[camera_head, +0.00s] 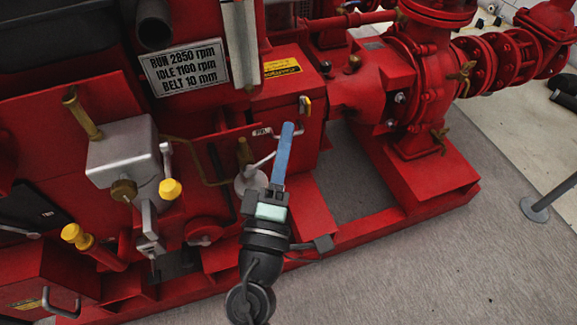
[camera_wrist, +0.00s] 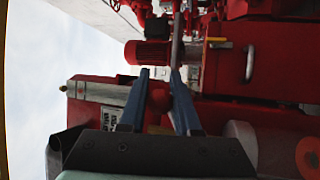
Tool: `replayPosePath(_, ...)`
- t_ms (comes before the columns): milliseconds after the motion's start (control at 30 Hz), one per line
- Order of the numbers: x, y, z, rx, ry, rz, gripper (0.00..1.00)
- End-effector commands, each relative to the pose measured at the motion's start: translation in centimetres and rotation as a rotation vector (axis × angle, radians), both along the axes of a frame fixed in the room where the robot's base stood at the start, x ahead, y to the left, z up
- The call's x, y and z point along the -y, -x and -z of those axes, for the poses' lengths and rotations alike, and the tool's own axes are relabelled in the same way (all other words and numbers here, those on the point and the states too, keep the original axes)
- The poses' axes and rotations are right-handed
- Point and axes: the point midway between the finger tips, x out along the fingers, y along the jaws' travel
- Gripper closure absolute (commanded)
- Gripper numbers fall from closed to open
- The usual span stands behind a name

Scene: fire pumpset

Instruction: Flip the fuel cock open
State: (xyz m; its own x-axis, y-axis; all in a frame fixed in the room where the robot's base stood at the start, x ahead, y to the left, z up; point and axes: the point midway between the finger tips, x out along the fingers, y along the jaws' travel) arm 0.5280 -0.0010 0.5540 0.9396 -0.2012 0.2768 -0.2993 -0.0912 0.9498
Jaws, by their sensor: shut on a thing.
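The small tag (camera_head: 262,132) on the red engine side is too small to read surely. By it a thin grey lever (camera_head: 297,132) runs to the right, partly behind my gripper. I take it for the fuel cock's lever. My gripper (camera_head: 287,127) has blue fingers and reaches up to this lever. In the wrist view, a grey bar (camera_wrist: 177,45) lies at the fingertips of my gripper (camera_wrist: 159,73). The grip point itself is partly hidden. A yellow-tipped handle (camera_head: 306,105) stands just right of my fingertips.
A brass fitting (camera_head: 245,152) and a pale round part (camera_head: 251,180) sit close left of my fingers. A grey box (camera_head: 125,152) and yellow caps (camera_head: 171,189) are further left. The red pump (camera_head: 420,75) stands right. Floor (camera_head: 440,255) at lower right is clear.

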Motion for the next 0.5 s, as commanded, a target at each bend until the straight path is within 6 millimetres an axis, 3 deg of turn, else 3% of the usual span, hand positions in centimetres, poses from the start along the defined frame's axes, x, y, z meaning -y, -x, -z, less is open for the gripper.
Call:
replayPosePath(33,-0.2,0.1,0.6,0.019,0.043,-0.002,1.00)
replayPosePath(500,-2.2,0.7,-1.8,0.156,0.469,0.000,1.00)
